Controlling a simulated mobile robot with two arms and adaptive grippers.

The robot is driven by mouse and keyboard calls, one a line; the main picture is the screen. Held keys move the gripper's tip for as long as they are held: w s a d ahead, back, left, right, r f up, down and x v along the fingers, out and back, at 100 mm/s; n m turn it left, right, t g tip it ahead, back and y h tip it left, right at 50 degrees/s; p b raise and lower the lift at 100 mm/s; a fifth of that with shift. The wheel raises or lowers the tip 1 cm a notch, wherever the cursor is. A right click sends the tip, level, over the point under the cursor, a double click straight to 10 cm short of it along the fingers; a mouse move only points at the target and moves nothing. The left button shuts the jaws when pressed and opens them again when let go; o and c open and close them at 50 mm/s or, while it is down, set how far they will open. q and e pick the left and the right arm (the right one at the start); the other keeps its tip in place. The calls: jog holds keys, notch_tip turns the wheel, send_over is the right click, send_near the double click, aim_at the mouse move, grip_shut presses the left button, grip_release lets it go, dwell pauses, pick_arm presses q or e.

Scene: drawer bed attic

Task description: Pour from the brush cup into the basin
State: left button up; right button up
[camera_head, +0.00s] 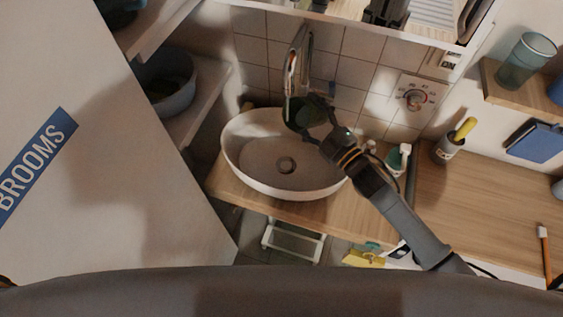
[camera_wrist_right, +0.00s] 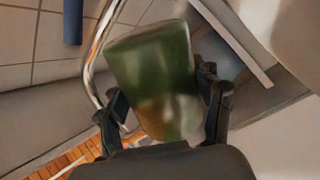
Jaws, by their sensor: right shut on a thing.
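The basin (camera_head: 240,160) is a white oval bowl with a dark drain, set on the wooden counter in the head view. My right gripper (camera_head: 312,112) is shut on a green see-through cup (camera_head: 296,116), which I take to be the brush cup. It holds the cup above the back right part of the basin, in front of the tap. In the right wrist view the green cup (camera_wrist_right: 150,75) sits between the fingers of my right gripper (camera_wrist_right: 165,115) and looks tilted. Whether anything is in it is unclear. My left gripper is not in view.
A chrome tap (camera_head: 298,60) rises behind the basin, close to the held cup. A small white-and-green item (camera_head: 399,157) and a dark pot with a yellow handle (camera_head: 447,150) stand to the right. A white BROOMS panel (camera_head: 110,170) fills the left side.

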jog(key=shift+d+n+b, duration=0.2)
jog(key=shift+n+b, duration=0.1)
jog(key=shift+n, duration=0.1)
jog(key=shift+a+f, duration=0.1)
jog(key=shift+a, duration=0.2)
jog(key=shift+d+f+n+b, duration=0.15)
jog(key=shift+d+n+b, duration=0.1)
jog(key=shift+n+b, duration=0.25)
